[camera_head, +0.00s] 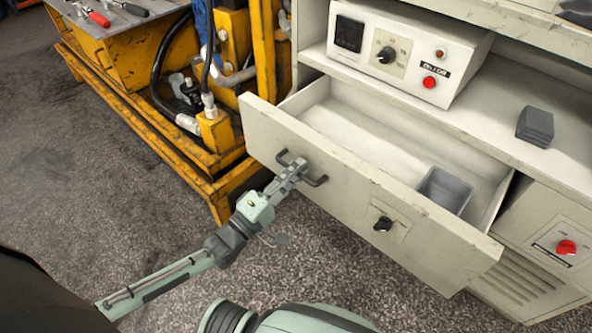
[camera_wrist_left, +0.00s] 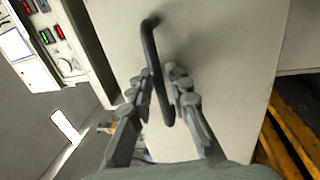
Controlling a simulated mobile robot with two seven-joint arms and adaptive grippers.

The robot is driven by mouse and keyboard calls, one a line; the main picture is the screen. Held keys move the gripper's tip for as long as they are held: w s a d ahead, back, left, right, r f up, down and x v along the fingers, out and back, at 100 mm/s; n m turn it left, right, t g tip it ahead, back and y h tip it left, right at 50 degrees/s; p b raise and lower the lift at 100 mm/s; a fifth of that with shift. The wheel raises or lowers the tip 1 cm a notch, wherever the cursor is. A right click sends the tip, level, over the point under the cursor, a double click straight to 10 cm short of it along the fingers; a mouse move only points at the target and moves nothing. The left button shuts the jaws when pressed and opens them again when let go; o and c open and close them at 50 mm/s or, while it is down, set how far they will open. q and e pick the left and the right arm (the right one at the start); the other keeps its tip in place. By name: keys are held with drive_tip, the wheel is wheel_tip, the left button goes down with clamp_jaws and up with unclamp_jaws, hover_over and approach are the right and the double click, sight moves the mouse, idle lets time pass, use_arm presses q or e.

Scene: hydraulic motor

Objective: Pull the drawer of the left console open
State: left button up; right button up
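The left console's drawer (camera_head: 350,185) stands well out from the console, with its pale interior showing. Its dark bar handle (camera_head: 317,181) is on the front panel, left of a black knob. My left gripper (camera_head: 292,170) is at this handle. In the left wrist view the handle (camera_wrist_left: 153,50) runs between the two fingers of my left gripper (camera_wrist_left: 160,85), which look closed around it. The exact finger contact is hard to see. My right gripper is in neither view.
A grey bin (camera_head: 444,190) sits in the drawer's right end. A control box (camera_head: 405,55) and a dark grey block (camera_head: 535,126) are on the shelf above. A yellow frame (camera_head: 215,185) stands close left of the drawer. Open floor (camera_head: 80,190) lies at the left.

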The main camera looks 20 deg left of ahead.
use_arm(q)
drive_tip(key=v, duration=0.7)
drive_tip(key=shift+s, duration=0.25)
drive_tip(key=shift+a, duration=0.1)
idle(0.4)
